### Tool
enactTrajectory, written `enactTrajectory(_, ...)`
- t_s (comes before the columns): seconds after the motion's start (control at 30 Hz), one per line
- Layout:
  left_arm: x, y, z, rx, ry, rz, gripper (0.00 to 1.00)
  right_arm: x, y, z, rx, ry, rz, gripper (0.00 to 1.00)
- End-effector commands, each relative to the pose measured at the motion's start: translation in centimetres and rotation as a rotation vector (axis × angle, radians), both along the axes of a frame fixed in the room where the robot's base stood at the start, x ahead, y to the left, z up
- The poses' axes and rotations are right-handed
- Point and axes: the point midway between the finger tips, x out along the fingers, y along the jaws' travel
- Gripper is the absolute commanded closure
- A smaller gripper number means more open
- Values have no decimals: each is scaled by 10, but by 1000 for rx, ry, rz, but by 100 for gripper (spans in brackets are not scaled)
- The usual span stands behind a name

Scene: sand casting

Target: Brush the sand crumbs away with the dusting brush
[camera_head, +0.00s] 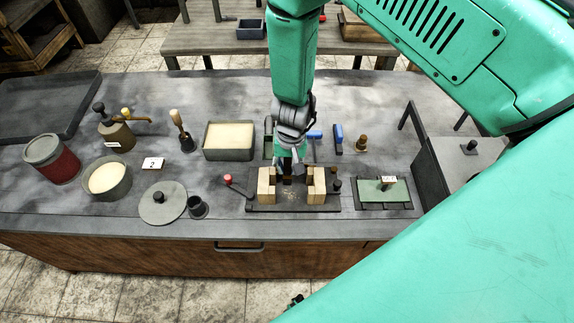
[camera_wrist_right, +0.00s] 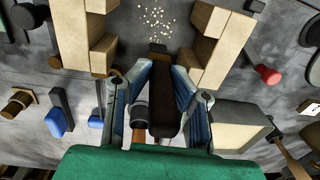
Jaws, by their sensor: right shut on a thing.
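My right gripper (camera_head: 290,158) is over the dark plate (camera_head: 293,208) at the table's middle. In the right wrist view my right gripper (camera_wrist_right: 164,100) is shut on a dark, narrow brush (camera_wrist_right: 160,62), with one finger on each side. The brush tip lies between two pale wooden blocks (camera_wrist_right: 88,35) and (camera_wrist_right: 215,45). Sand crumbs (camera_wrist_right: 157,17) lie scattered just beyond the tip, apart from it in that view. In the head view the crumbs (camera_head: 291,195) show between the blocks. Whether the bristles touch the plate cannot be told. My left gripper is not in view.
A red-knobbed lever (camera_head: 228,180) is left of the plate. A sand box (camera_head: 229,141) stands behind it to the left. Blue-handled tools (camera_head: 338,138) are behind. A green plate (camera_head: 384,191) lies to the right.

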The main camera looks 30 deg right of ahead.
Motion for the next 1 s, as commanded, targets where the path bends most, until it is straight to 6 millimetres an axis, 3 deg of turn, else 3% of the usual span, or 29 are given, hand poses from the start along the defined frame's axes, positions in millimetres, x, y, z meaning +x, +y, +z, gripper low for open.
enactTrajectory(1.0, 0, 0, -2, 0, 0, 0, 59, -20, 12, -1, 1, 0, -1, 100)
